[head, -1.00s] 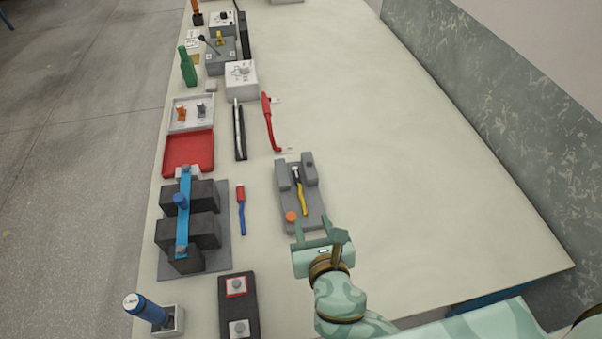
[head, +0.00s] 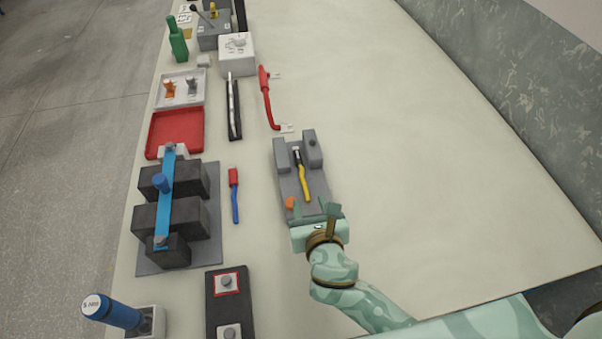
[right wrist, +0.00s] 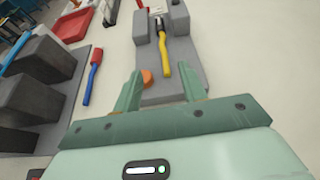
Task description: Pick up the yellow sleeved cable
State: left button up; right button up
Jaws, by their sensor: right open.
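The yellow sleeved cable (head: 304,184) lies on a grey fixture (head: 318,205), its black and metal end between two raised grey blocks. It also shows in the right wrist view (right wrist: 165,58), ahead of my gripper. My right gripper (head: 317,210) is open and empty, over the near end of the fixture. In the right wrist view its two fingers (right wrist: 160,92) stand apart on either side of the line of the cable, short of its near end. An orange knob (right wrist: 147,76) sits at the fixture's near left, close to the left finger. My left gripper is not in view.
The table's right side (head: 430,150) is clear.

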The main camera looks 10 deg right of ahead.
aim_at(304, 179)
jog(key=b+x, duration=0.1)
jog(key=x, duration=0.4)
jog(key=shift+w+f, duration=0.15)
jog(key=x, duration=0.1)
jog(key=b+x, duration=0.1)
jog(key=x, duration=0.1)
jog(key=b+x, duration=0.1)
jog(key=x, duration=0.1)
jog(key=shift+w+d, duration=0.15)
jog(key=shift+d, duration=0.15)
jog(key=shift+r, duration=0.2)
grip_shut()
